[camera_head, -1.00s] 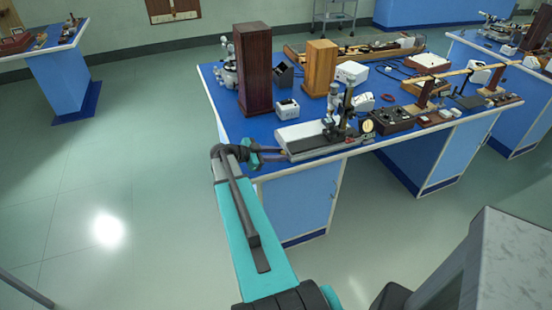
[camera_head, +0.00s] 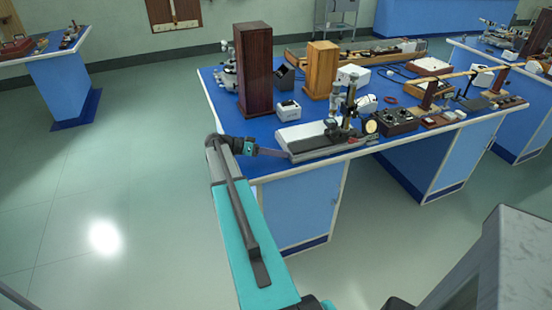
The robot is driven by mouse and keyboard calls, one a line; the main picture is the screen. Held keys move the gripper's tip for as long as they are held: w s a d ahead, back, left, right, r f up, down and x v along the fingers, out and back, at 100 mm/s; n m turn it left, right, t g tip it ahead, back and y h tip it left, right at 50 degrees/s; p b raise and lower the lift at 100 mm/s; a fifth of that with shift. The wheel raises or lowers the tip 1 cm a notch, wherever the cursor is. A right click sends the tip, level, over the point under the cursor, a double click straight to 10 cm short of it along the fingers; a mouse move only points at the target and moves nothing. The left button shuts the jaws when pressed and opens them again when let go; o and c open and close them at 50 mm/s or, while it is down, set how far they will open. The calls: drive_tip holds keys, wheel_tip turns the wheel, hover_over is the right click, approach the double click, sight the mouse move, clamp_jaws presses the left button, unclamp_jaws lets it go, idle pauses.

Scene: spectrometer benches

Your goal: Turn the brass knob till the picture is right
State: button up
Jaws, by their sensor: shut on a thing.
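The instrument (camera_head: 315,140), with a pale bed and a dark front strip, sits at the blue bench's near edge. A small upright microscope-like part (camera_head: 347,105) stands on its right half. My gripper (camera_head: 286,154) reaches in from the left and meets the left end of the instrument. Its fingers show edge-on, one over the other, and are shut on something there. The brass knob itself cannot be made out; the fingers cover that spot. No picture or eyepiece image can be read from here.
A tall dark wooden box (camera_head: 254,70) and a lighter wooden box (camera_head: 320,70) stand behind the instrument. A small white box (camera_head: 288,109) lies between. A dark control box (camera_head: 397,121) is to the right. The floor left of the bench is clear.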

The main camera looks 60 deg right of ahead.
drive_tip(key=shift+w+d+n+g, duration=0.1)
drive_tip(key=shift+d+n+g, duration=0.25)
drive_tip(key=shift+n, duration=0.55)
drive_tip(key=shift+a+g, duration=0.1)
drive_tip(key=shift+g, duration=0.15)
drive_tip(key=o, duration=1)
drive_tip(key=shift+o, duration=0.2)
drive_tip(key=shift+a, duration=0.15)
drive_tip(key=b+v, duration=0.3)
drive_tip(key=v, duration=0.9)
drive_tip(key=shift+w+r, duration=0.1)
drive_tip(key=shift+w, duration=0.05)
drive_tip(key=shift+w+a+r, duration=0.25)
drive_tip(key=shift+w+a, duration=0.1)
drive_tip(key=shift+w, duration=0.15)
